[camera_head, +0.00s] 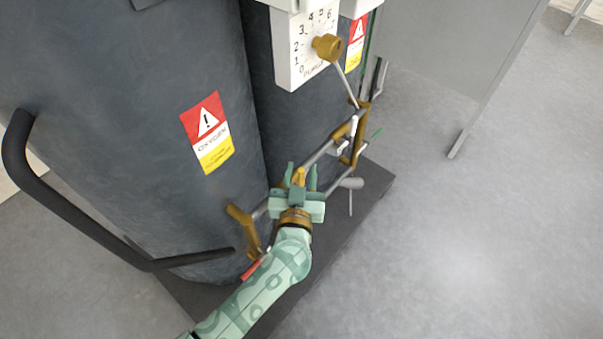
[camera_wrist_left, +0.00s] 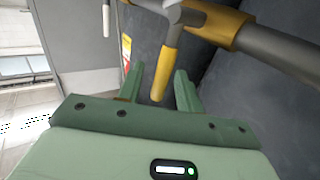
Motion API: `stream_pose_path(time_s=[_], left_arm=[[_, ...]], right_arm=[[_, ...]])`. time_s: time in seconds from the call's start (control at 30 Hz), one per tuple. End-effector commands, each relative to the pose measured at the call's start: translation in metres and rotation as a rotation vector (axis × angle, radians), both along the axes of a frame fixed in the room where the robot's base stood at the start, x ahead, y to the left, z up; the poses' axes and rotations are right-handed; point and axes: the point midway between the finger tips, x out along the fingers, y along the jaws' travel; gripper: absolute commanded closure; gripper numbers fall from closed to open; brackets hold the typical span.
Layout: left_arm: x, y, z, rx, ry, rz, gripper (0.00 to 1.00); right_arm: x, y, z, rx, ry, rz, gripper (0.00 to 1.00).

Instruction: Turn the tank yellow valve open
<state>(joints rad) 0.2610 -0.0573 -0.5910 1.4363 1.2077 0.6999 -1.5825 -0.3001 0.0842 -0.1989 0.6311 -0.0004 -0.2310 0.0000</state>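The yellow valve handle (camera_head: 299,176) is on the pipework in front of the dark tanks. In the left wrist view the yellow handle (camera_wrist_left: 171,62) hangs from a grey pipe fitting, its rounded end low between my fingers. My left gripper (camera_head: 302,177) is open around it. In the left wrist view there are gaps between the handle and both fingers of the gripper (camera_wrist_left: 160,82). The fingers hide part of the handle and pipe in the head view. My right gripper is in neither view.
A dark tank (camera_head: 130,110) with an oxygen label stands behind my left gripper. A black rail (camera_head: 85,225) is at left. Open floor (camera_head: 490,220) lies right.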

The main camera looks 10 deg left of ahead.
Motion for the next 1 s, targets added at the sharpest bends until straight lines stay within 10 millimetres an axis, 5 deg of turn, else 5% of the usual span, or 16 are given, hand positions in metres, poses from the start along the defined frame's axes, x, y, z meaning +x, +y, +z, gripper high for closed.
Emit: stream_pose_path(time_s=[0.2,0.33,0.8,1.0], left_arm=[[0.0,0.0,0.0,0.0,0.0,0.0,0.64],[0.0,0.0,0.0,0.0,0.0,0.0,1.0],[-0.004,0.006,-0.005,-0.038,-0.056,-0.001,1.0],[-0.011,0.019,-0.011,-0.113,-0.165,-0.002,1.0]], right_arm=[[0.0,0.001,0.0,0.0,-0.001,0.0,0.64],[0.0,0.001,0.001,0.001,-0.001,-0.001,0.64],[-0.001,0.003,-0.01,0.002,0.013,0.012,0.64],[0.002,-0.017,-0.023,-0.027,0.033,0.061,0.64]])
